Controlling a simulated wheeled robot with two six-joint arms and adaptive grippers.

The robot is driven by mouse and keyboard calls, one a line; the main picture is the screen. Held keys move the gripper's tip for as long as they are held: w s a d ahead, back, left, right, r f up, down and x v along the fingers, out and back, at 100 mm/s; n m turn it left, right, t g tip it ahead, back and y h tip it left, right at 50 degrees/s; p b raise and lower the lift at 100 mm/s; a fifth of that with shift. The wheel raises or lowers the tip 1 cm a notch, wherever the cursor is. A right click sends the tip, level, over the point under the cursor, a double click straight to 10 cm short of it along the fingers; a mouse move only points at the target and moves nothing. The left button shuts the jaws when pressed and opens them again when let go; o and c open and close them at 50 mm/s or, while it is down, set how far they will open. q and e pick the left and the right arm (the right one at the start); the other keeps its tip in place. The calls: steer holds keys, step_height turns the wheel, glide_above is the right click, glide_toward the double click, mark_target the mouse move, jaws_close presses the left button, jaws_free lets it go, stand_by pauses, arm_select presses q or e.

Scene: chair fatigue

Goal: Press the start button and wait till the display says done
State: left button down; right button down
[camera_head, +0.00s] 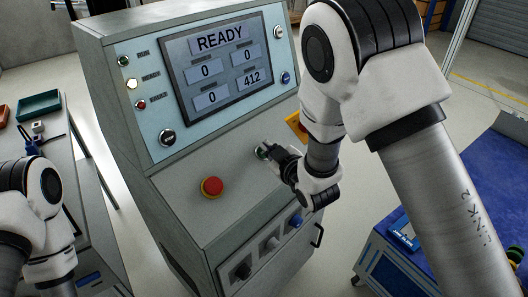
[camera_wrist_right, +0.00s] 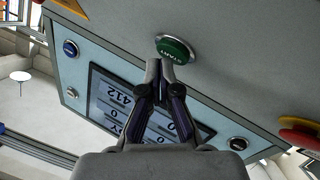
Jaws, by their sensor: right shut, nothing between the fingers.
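The display (camera_head: 222,38) on the grey console reads READY, with 0, 0, 0 and 412 in its boxes. It also shows upside down in the right wrist view (camera_wrist_right: 112,105). The green START button (camera_wrist_right: 173,48) sits in a metal ring on the sloped panel. My right gripper (camera_head: 266,151) is shut and empty, its tips at the button in the head view and largely hiding it. In the right wrist view the fingertips (camera_wrist_right: 160,68) lie just below the button; I cannot tell if they touch it. My left gripper is not in view.
A red mushroom button (camera_head: 212,187) stands on the sloped panel, left of my right gripper. A lit indicator lamp (camera_head: 132,84) is left of the display. A blue-topped cart (camera_head: 405,235) stands at right, and a bench with a green tray (camera_head: 39,106) at left.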

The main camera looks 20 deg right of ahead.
steer(key=shift+w+a+f, duration=0.15)
steer(key=shift+f, duration=0.15)
stand_by(0.5)
steer(key=shift+r, duration=0.1)
steer(key=shift+s+d+r, duration=0.25)
steer(key=shift+s+r, duration=0.15)
steer(key=shift+r, duration=0.2)
steer(key=shift+s+d+r+p, duration=0.15)
steer(key=shift+r+p, duration=0.3)
steer(key=shift+p, duration=0.1)
steer(key=s+r+p, duration=0.1)
steer(key=s+d+r+p, duration=0.1)
steer(key=r, duration=0.1)
steer(key=shift+d+r, duration=0.1)
steer(key=shift+r, duration=0.05)
stand_by(0.6)
